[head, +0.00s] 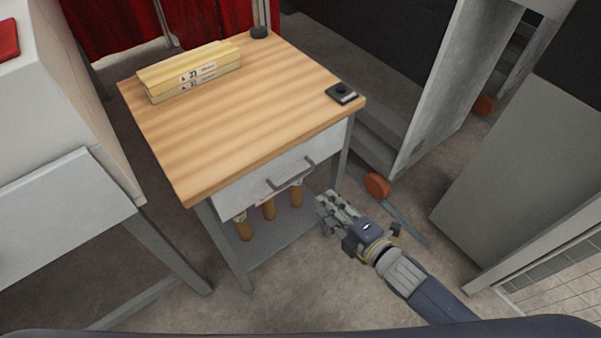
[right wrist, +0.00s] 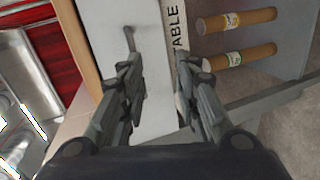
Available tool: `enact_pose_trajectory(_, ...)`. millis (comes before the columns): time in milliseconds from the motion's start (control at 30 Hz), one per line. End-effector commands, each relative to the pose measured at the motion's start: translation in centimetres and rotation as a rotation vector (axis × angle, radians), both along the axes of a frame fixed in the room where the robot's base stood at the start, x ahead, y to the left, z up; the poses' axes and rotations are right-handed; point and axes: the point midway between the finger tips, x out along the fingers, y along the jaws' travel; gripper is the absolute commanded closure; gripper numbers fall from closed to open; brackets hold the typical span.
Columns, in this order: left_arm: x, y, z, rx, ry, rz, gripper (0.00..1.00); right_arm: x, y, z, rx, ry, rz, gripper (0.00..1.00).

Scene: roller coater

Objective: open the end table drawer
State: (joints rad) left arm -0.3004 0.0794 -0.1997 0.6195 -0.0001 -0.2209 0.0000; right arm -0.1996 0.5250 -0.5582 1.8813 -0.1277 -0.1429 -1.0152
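The end table (head: 235,110) has a wood top, grey legs and a lower shelf. Its white drawer (head: 258,184) appears closed under the top, with a grey bar handle (head: 290,174) across its front. My right gripper (head: 325,203) is in front of the table, right of and below the handle, and apart from it. In the right wrist view, its two fingers (right wrist: 162,85) are spread with nothing between them. The drawer front (right wrist: 110,40) lies beyond them, and part of the handle (right wrist: 130,42) shows past the left finger. My left gripper is not in view.
Yellow boxes (head: 190,75) and a small black device (head: 341,94) sit on the tabletop. Brown cylinders (head: 268,208) stand on the lower shelf (head: 275,235). A white cabinet (head: 60,215) stands left, and grey machinery (head: 440,90) with orange knobs right. Floor before the table is clear.

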Motion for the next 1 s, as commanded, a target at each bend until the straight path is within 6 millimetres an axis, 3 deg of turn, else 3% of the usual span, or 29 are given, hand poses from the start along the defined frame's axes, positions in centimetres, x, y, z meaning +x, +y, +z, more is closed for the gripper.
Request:
enact_pose_trajectory(100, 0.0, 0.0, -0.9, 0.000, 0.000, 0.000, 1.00, -0.6, 1.4, 2.1, -0.025, -0.080, 0.059, 0.70)
enact_pose_trajectory(267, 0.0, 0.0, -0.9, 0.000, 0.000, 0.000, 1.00, -0.5, 2.2, 3.2, -0.034, -0.112, 0.079, 0.70)
enact_pose_trajectory(800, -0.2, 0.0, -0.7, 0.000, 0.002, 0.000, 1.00, 6.3, 7.1, 1.4, -0.033, -0.110, 0.076, 0.70)
enact_pose_trajectory(1000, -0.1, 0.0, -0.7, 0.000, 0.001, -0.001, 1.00, 7.5, 8.0, 1.0, -0.032, -0.108, 0.076, 0.70)
